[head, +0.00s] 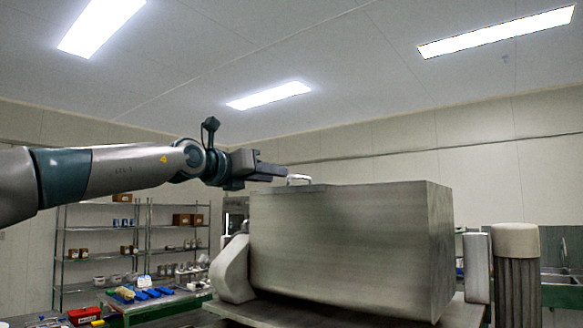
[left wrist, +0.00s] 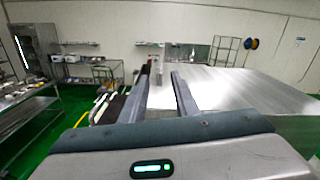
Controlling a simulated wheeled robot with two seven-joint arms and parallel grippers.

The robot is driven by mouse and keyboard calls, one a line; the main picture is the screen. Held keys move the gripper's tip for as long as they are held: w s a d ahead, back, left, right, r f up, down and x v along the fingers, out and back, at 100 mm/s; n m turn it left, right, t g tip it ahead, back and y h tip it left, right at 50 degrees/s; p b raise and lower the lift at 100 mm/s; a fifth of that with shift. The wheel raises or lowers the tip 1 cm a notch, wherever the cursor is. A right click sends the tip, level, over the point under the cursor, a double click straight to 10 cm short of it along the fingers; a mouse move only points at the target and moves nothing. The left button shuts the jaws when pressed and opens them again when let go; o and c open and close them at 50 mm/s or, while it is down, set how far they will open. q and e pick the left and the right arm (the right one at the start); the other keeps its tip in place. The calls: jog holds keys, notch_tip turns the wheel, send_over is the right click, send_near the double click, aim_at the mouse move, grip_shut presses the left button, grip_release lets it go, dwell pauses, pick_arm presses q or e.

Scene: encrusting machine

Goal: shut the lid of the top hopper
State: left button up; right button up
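The top hopper (head: 350,250) is a large brushed-metal box at the centre right of the head view. A pale handle (head: 298,179) stands at its upper left edge. Its flat metal top (left wrist: 235,88) fills the right of the left wrist view. I cannot tell the lid apart from the box, or how far it is open. My left gripper (head: 284,172) is just left of the handle, at about its height in the picture; contact cannot be made out. In the left wrist view, its two fingers (left wrist: 160,80) are apart with nothing seen held between them. My right gripper is out of view.
A grey rounded bracket (head: 234,270) stands left of the hopper and a ribbed column (head: 516,265) to its right. Shelving (head: 130,240) and a table with blue and red items (head: 150,300) are at the left.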

aim_at(292, 177)
pick_arm(q)
jog(key=p+x, duration=0.4)
jog(key=x, duration=0.2)
jog(key=shift+w+d+r+p, duration=0.2)
jog(key=shift+w+p, duration=0.05)
jog(key=shift+p, duration=0.15)
jog(key=shift+p+x, duration=0.6)
jog(key=shift+x, duration=0.25)
jog(key=shift+f, duration=0.15)
jog(key=shift+c, duration=0.7)
grip_shut()
